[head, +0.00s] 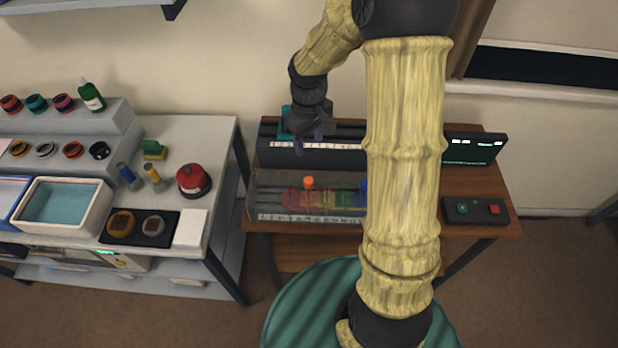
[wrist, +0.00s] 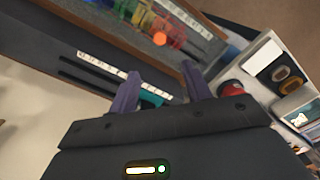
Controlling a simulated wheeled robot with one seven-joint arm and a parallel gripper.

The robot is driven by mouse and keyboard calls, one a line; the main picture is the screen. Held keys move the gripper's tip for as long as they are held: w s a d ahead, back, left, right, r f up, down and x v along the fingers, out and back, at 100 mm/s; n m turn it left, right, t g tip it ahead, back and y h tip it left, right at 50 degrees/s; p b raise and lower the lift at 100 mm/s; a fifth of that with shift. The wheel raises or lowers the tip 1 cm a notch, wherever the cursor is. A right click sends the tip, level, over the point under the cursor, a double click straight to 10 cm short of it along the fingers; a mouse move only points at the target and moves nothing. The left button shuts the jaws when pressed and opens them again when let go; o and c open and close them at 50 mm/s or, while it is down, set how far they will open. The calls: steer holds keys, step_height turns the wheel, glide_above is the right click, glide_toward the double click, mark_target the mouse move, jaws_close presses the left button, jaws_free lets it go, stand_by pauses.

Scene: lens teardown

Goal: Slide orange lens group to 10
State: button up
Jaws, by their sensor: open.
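An orange round knob (head: 308,183) stands up from the red-orange left part of a row of coloured lens pieces (head: 330,198) in the front trough of the bench. The knob also shows in the wrist view (wrist: 161,38). I cannot make out which piece it joins. My gripper (head: 311,143) is open over the left end of the back rail, away from the knob. In the wrist view its purple fingers (wrist: 161,70) are apart, and a teal piece (wrist: 152,98) shows beyond and between them.
The back rail carries a white scale strip (head: 312,147); the front trough has another (head: 300,218). A blue knob (head: 364,185) stands right of the orange one, partly behind my arm. A dark display (head: 474,149) and a button box (head: 476,211) are at the right.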

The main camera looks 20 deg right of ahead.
mark_target(308, 180)
step_height(308, 180, down, 17)
steer(key=shift+r+p, duration=0.1)
steer(key=shift+p, duration=1.1)
jaws_close()
